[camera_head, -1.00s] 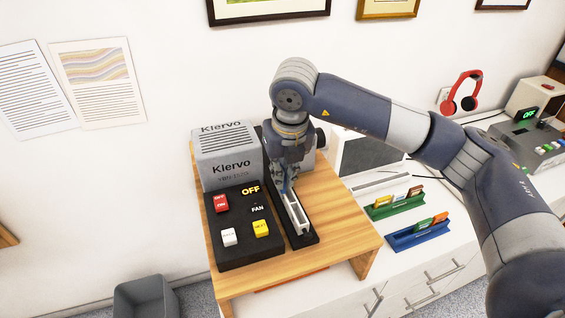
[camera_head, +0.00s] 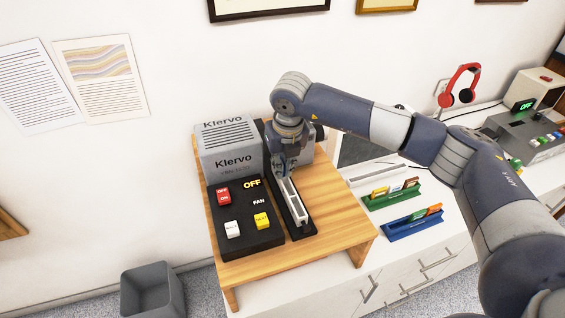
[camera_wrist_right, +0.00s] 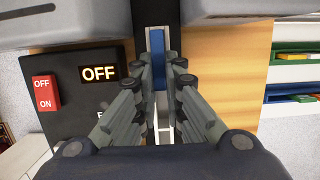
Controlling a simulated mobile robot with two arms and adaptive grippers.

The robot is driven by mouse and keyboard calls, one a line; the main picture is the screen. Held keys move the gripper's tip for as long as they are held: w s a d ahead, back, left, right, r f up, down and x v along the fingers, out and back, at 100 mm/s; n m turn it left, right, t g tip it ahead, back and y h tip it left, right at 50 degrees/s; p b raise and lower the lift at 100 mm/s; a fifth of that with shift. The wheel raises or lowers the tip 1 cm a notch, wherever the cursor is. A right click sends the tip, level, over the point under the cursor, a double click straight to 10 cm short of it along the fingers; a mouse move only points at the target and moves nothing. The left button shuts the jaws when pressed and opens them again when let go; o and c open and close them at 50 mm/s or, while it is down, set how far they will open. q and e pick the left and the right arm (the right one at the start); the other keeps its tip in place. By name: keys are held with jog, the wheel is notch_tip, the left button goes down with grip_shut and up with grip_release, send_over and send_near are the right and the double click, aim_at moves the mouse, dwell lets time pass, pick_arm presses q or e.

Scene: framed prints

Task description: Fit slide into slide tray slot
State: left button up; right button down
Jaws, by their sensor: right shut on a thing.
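The slide projector (camera_head: 230,150), grey and marked Klervo, stands on a wooden stand. Beside it a narrow light slide tray (camera_head: 293,203) with a slot along it lies in a black rail. My right gripper (camera_head: 284,172) is over the far part of the tray, pointing down. In the right wrist view its fingers (camera_wrist_right: 160,85) are shut on a narrow blue slide (camera_wrist_right: 157,50), seen edge-on, in line with the tray. The fingers hide the slide's lower part, so I cannot tell whether it is in a slot. My left gripper is not in view.
A black control panel (camera_head: 241,240) with red, white and yellow buttons reads OFF, left of the tray. Green (camera_head: 393,203) and blue (camera_head: 410,232) racks holding several slides are on the white cabinet at right. A grey bin (camera_head: 150,290) stands on the floor.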

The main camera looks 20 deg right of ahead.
jog(key=shift+f, duration=0.2)
jog(key=c, duration=1.7)
grip_release()
jog(key=shift+r, duration=0.1)
jog(key=shift+r, duration=0.15)
jog(key=b+v, duration=0.4)
jog(key=v, duration=0.8)
jog(key=shift+s, duration=0.1)
